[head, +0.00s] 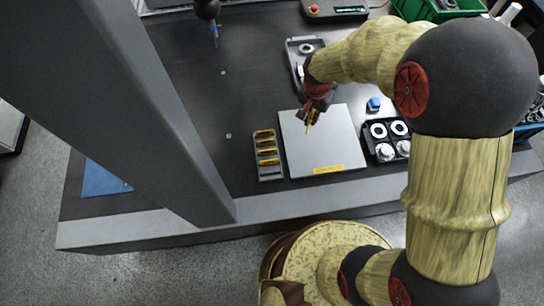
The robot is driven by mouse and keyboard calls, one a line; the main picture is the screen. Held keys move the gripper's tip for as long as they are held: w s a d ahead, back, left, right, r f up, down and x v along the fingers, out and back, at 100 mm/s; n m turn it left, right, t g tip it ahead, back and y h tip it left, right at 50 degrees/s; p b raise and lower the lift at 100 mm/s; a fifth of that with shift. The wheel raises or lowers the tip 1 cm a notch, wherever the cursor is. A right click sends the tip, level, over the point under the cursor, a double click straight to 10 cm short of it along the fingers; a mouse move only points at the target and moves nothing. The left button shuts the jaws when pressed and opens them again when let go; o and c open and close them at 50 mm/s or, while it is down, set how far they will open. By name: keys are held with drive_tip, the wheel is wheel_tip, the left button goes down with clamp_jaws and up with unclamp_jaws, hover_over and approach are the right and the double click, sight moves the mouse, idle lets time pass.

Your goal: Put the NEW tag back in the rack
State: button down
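The rack (259,170) is a narrow grey holder with several yellow tags (267,152) standing in a row. Its lettering is too small to read. My gripper (309,121) is above the upper part of the grey plate, to the right of the rack and a little farther back. A thin yellow piece, which looks like a tag (309,125), shows between its fingertips, and the gripper looks shut on it. I cannot read whether it says NEW. The fingers are small and partly hidden by my wrist.
The flat grey plate (312,154) with a yellow label lies beside the rack. A black tray (382,143) with white round parts and a blue block (374,104) are right of it. Another tray (292,48) is behind. A large grey gantry column (165,110) stands left; a dark probe (213,28) hangs behind.

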sight(269, 176)
drive_tip(key=s+a+f+m+b, duration=0.3)
drive_tip(key=s+a+f+m, duration=0.5)
drive_tip(key=s+a+m, duration=0.2)
drive_tip(key=s+a, duration=0.2)
drive_tip(key=s, duration=0.1)
drive_tip(key=shift+s+a+f+g+h, duration=0.2)
drive_tip(key=shift+a+g+h, duration=0.2)
drive_tip(key=shift+f+b, duration=0.1)
drive_tip(key=shift+b, duration=0.2)
drive_tip(key=shift+a+f+b, duration=0.3)
drive_tip(key=shift+f+b, duration=0.45)
drive_tip(key=shift+f, duration=0.2)
drive_tip(key=shift+s, duration=0.1)
drive_tip(key=shift+f+b, duration=0.9)
idle(1.0)
drive_tip(key=shift+f+b, duration=0.3)
drive_tip(key=shift+f, duration=0.3)
idle(0.4)
